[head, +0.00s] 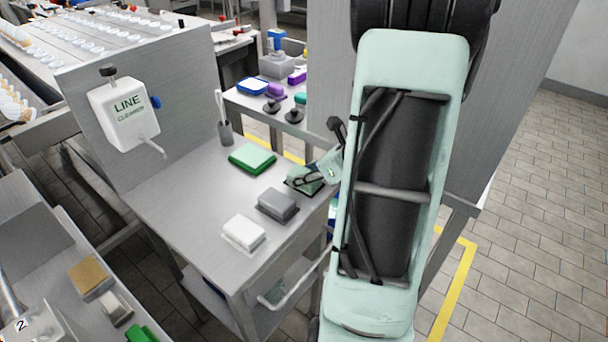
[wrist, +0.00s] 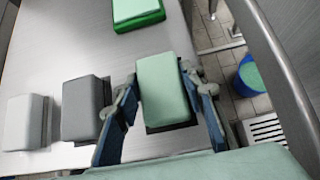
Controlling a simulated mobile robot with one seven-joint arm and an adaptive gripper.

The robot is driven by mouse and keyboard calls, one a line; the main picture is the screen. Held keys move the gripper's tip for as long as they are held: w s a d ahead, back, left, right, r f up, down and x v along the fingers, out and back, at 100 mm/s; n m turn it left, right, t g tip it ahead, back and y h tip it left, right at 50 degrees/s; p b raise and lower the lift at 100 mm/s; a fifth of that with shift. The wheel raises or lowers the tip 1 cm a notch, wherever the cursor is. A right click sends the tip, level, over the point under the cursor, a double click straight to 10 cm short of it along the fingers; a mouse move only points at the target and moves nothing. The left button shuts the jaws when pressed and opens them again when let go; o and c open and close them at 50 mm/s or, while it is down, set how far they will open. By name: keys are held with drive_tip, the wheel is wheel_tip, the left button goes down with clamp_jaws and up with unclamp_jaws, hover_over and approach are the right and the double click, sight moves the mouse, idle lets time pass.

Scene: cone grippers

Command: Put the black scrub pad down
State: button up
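The black scrub pad (wrist: 168,127) shows as a dark layer under a pale green block (wrist: 162,85) in the wrist view. My gripper (wrist: 160,78) has one blue finger along each long side of this block, with the fingertips close against it. In the head view, my gripper (head: 310,177) is over the right side of the steel worktop (head: 185,190), and the pad is partly hidden by it. The pad is low, at or just above the worktop; I cannot tell whether it touches.
A grey pad block (head: 277,203) and a white one (head: 243,232) lie in a row to the left of my gripper in the wrist view. A green block (head: 252,157) lies farther back. A brush holder (head: 225,133) stands behind. The worktop's left part is clear.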

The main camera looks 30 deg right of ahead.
drive_tip(key=o, duration=0.3)
drive_tip(key=shift+r+p, duration=0.3)
drive_tip(key=p+v, duration=0.2)
drive_tip(key=v, duration=1)
drive_tip(key=shift+f, duration=0.15)
drive_tip(key=shift+d+f, duration=0.1)
